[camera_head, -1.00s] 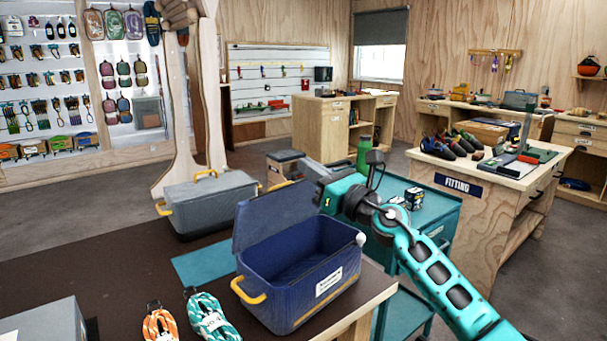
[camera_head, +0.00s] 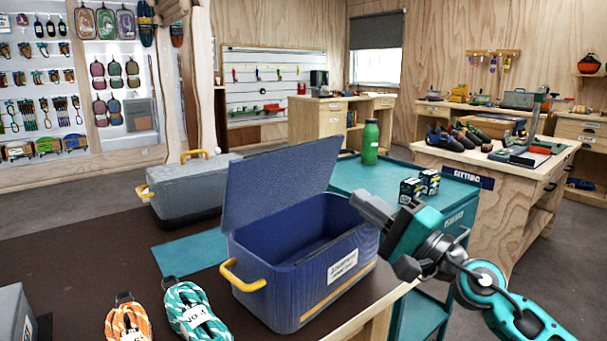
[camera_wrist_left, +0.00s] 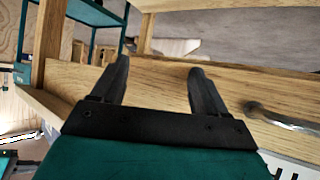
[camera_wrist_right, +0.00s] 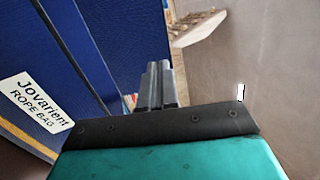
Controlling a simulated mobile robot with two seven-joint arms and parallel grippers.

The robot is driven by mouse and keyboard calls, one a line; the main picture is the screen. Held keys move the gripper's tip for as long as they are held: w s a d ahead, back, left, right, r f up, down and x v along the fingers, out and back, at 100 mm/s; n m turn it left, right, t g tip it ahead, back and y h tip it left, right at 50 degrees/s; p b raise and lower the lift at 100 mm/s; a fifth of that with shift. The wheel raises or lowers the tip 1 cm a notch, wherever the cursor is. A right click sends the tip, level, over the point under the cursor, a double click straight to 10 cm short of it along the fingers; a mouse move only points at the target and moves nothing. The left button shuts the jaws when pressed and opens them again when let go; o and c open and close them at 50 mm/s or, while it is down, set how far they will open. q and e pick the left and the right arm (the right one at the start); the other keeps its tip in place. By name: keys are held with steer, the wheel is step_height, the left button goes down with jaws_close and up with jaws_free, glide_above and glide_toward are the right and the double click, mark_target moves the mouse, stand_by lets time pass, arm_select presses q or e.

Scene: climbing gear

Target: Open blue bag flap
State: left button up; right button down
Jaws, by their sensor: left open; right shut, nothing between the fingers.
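The blue bag (camera_head: 300,275) is a box-shaped bag with yellow handles on the table, its label facing front right. Its flap (camera_head: 272,190) stands raised at the left rear edge, leaving the dark inside visible. My right gripper (camera_head: 370,210) is at the bag's right rear corner, apart from the flap. In the right wrist view its fingers (camera_wrist_right: 157,85) are shut and empty, with the bag's labelled side (camera_wrist_right: 70,70) to the left. My left gripper (camera_wrist_left: 160,82) is open and empty in the left wrist view, facing wooden furniture; the head view does not show it.
An orange rope (camera_head: 128,320) and a teal rope (camera_head: 195,310) lie left of the bag. A grey bin (camera_head: 190,190) stands behind it. A teal cart (camera_head: 350,175) with a green bottle (camera_head: 370,142) and small boxes is behind right. The brown tabletop at left is mostly clear.

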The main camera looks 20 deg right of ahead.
steer(key=p, duration=0.5)
glide_toward(296, 152)
steer(key=x, duration=0.5)
steer(key=shift+w+r, duration=0.1)
steer(key=shift+w, duration=0.1)
steer(key=shift+w+a+r, duration=0.15)
steer(key=shift+w+a, duration=0.2)
steer(key=shift+w, duration=0.25)
